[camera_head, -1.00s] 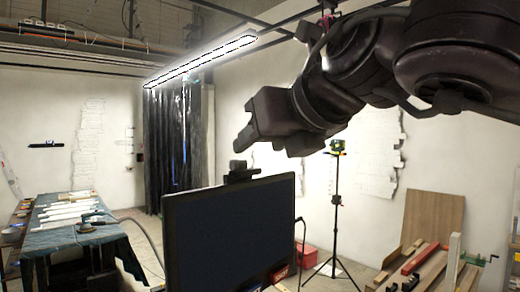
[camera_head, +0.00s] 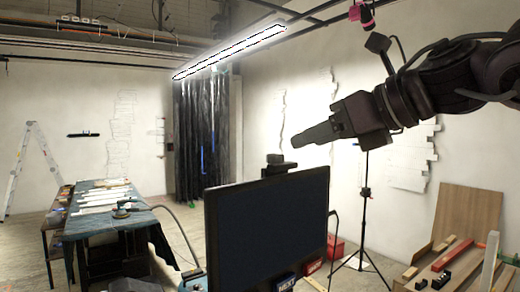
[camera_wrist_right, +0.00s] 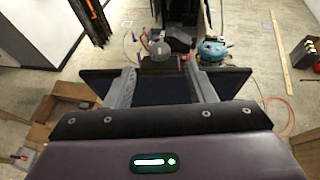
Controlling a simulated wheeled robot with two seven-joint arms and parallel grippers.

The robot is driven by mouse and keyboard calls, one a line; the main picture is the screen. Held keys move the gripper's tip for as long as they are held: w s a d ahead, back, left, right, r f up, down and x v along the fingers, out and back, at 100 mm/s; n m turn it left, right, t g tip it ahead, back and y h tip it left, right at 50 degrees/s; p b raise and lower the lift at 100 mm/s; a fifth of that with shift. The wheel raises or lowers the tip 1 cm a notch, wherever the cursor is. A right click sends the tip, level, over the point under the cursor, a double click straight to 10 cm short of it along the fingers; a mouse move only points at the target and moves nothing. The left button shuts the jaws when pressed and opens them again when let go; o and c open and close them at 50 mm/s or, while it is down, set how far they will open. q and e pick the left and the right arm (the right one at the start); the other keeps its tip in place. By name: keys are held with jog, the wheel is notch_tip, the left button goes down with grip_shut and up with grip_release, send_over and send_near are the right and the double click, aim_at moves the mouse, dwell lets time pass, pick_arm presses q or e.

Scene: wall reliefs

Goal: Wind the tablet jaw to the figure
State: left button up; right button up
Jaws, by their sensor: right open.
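A large dark flat screen (camera_head: 265,225) stands upright in the lower middle of the head view. A small dark block (camera_head: 277,165) sits on its top edge. I cannot tell which part is the tablet jaw, and no figure can be read. My right gripper (camera_head: 302,138) is above and a little right of the block, pointing left and slightly down, apart from it. In the right wrist view the right gripper (camera_wrist_right: 162,82) has its two fingers spread with nothing held. The dark screen (camera_wrist_right: 90,80) shows beyond and beneath the fingers. My left gripper is not in view.
A cloth-covered work table (camera_head: 100,215) with white pieces stands at left, a ladder (camera_head: 28,165) behind it. A tripod (camera_head: 364,200) stands right of the screen. Boards and clamps (camera_head: 455,262) fill the lower right. Wall reliefs (camera_head: 410,155) hang behind.

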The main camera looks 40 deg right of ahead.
aim_at(282, 164)
jog(key=p+x, duration=0.2)
jog(key=x, duration=0.4)
jog(key=shift+w+f+p, duration=0.1)
jog(key=shift+w+p, duration=0.3)
jog(key=shift+w+f, duration=0.15)
jog(key=shift+w, duration=0.1)
jog(key=shift+s+a, duration=0.1)
jog(key=shift+s, duration=0.1)
jog(key=shift+c, duration=0.9)
jog(key=c, duration=0.8)
jog(key=shift+a+m+h+p, duration=0.2)
jog(key=shift+m+h+p, duration=0.4)
jog(key=shift+m+h, duration=0.5)
jog(key=shift+a+m+h, duration=0.1)
jog(key=shift+m+h, duration=0.4)
jog(key=shift+h, duration=0.3)
